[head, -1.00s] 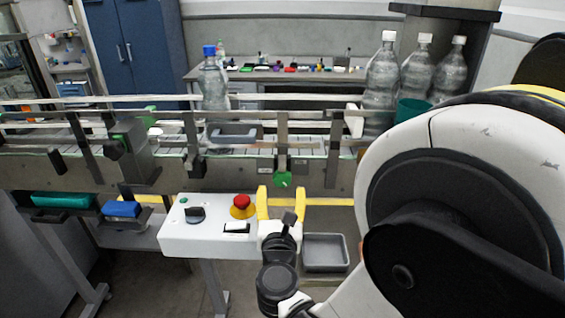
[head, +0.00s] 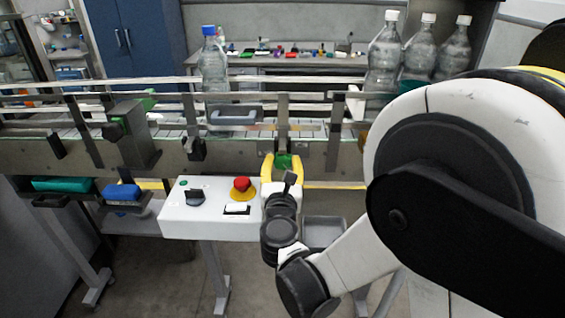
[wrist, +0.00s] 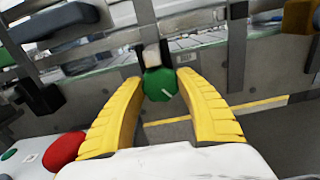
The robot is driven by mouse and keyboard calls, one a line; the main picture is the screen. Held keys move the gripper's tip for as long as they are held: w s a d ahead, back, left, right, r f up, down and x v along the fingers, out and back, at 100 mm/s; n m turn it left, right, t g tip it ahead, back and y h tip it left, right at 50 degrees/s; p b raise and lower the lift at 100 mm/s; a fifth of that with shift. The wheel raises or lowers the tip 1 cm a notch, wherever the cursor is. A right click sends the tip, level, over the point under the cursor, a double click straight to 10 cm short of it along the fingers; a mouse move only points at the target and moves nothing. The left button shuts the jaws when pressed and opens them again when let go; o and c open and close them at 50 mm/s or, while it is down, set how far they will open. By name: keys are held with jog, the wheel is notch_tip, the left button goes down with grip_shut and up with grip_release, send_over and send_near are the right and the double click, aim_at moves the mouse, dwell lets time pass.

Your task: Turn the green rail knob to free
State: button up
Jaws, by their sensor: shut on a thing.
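The green rail knob (head: 284,161) is on the front of the conveyor, below a grey rail post. My gripper (head: 282,160) has its yellow fingers around it, closed on it from both sides. The wrist view shows the green knob (wrist: 160,84) between the yellow fingers of my gripper (wrist: 161,82), with a pale mark on its face slanting down to the right. In the head view the fingers partly hide the knob.
A white control box (head: 205,214) with a red button (head: 241,184) stands just left of my gripper. A grey tray (head: 322,232) is at the right below. A blue-capped bottle (head: 212,66) stands on the conveyor, and several white-capped bottles (head: 385,60) stand at the right.

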jog(key=shift+n, duration=0.3)
jog(key=n+b, duration=0.1)
jog(key=n, duration=0.3)
jog(key=shift+n, duration=0.3)
jog(key=n+b, duration=0.1)
jog(key=n, duration=0.9)
jog(key=shift+a+n+b, duration=0.1)
jog(key=shift+n+b, duration=0.3)
jog(key=n, duration=0.5)
jog(key=o, duration=1.2)
